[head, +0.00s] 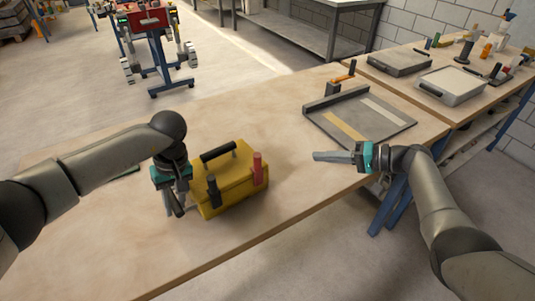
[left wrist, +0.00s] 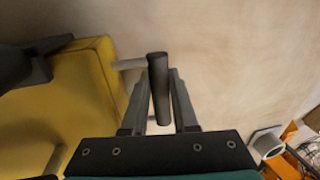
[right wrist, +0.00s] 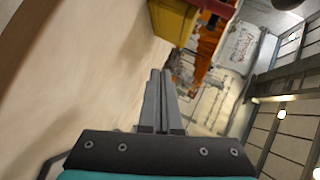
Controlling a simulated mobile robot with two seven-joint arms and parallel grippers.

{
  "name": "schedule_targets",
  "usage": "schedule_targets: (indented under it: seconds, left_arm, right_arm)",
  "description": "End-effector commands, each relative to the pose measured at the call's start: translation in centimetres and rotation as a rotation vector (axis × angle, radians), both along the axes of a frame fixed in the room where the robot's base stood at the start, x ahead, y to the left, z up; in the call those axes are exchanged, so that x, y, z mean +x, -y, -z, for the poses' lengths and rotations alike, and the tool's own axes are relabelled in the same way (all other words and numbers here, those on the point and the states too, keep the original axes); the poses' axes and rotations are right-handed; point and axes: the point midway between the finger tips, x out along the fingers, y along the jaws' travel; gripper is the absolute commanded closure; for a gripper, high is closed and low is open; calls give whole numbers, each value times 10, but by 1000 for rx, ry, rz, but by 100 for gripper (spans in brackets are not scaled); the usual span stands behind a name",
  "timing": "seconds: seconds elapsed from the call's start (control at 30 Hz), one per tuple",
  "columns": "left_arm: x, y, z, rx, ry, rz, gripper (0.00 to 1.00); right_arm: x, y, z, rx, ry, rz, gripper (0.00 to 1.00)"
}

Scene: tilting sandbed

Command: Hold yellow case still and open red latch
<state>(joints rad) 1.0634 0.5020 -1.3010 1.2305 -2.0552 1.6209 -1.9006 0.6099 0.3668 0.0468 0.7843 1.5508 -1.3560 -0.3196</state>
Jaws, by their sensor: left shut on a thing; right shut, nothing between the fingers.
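The yellow case (head: 236,194) stands upright on the wooden table, with a black handle on top. The red latch (head: 258,169) stands upright on its right front side; a dark latch (head: 213,191) is at its left front. My left gripper (head: 177,207) is beside the case's left end. In the left wrist view its fingers (left wrist: 158,95) are shut on a dark side handle (left wrist: 158,68), joined to the case (left wrist: 70,105) by a grey rod. My right gripper (head: 318,156) is shut and empty, right of the red latch and apart from it. The right wrist view shows the case (right wrist: 174,20) and red latch (right wrist: 214,6) ahead.
A shallow grey tray (head: 397,127) with a yellowish strip lies beyond my right gripper. A second table at the back right holds a white bin (head: 451,92) and several tools. The table between the case and my right gripper is clear. The front table edge is close.

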Motion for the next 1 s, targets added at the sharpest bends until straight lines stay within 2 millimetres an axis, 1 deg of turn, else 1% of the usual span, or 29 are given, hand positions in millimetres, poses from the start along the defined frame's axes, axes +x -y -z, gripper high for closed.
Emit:
schedule_targets:
  seconds: [0.03,0.1,0.2,0.3,0.43,0.77,0.87,0.97,1.0]
  left_arm:
    - [1,0,-1,0,1,0,100]
    - [1,0,-1,0,1,0,100]
    - [1,0,-1,0,1,0,100]
    - [1,0,-1,0,1,0,100]
    - [1,0,-1,0,1,0,100]
    - [1,0,-1,0,1,0,100]
    - [1,0,-1,0,1,0,100]
    - [1,0,-1,0,1,0,100]
    - [1,0,-1,0,1,0,100]
  right_arm:
    - [-3,-15,-6,92,-25,-10,100]
    - [-7,-30,-16,202,-54,-24,100]
    - [-11,-43,-26,311,-81,-39,100]
    - [-13,-49,-32,370,-96,-48,100]
    - [-14,-51,-34,394,-101,-52,100]
    - [-13,-54,-34,390,-99,-52,100]
    - [-9,-63,-34,390,-100,-53,100]
    - [-3,-78,-35,390,-99,-54,100]
    - [0,-86,-35,390,-99,-54,100]
